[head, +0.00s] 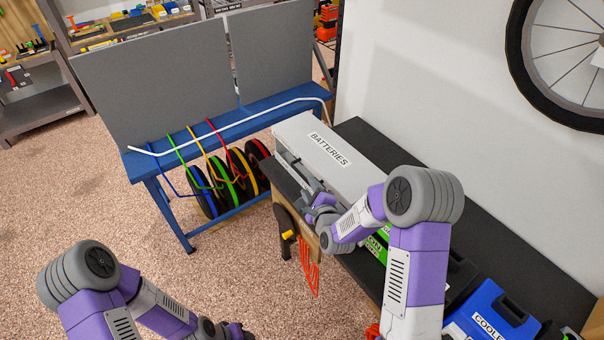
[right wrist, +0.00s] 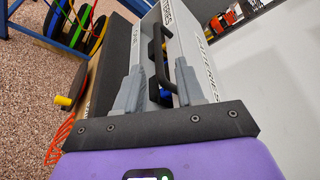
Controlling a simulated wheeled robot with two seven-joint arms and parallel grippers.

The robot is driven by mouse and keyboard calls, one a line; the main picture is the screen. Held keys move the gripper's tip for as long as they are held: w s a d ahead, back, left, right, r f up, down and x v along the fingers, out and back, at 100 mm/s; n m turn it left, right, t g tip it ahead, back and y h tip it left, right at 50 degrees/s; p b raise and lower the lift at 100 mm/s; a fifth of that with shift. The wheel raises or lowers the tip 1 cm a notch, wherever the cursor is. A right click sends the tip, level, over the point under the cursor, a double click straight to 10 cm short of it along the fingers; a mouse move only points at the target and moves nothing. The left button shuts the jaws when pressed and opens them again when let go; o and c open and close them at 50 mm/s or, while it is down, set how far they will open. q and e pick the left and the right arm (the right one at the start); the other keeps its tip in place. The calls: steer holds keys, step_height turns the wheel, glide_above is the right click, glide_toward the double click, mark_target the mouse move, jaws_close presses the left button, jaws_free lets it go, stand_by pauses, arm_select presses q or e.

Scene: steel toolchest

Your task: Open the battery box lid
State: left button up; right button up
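The grey battery box (head: 325,152), labelled BATTERIES, stands on the black bench top with its lid down. In the right wrist view the box (right wrist: 192,22) has a dark bar handle (right wrist: 157,50) on its near face. My right gripper (head: 295,168) is at the box's front side. In the right wrist view my right gripper (right wrist: 160,82) has its two grey fingers apart, with the handle showing between them; I cannot tell whether they touch it. My left gripper (head: 236,331) is low at the bottom edge, away from the box, its fingers unclear.
The black bench top (head: 520,255) runs along the wall, with a blue cooler (head: 490,315) at the near right. A blue rack (head: 160,165) with coloured cable reels stands left of the box. Red and black tools hang on the bench's front. The floor at left is clear.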

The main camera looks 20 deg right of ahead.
mark_target(305, 180)
steer(key=shift+x, duration=3.5)
steer(key=shift+f, duration=0.1)
steer(key=shift+c, duration=0.2)
jaws_close()
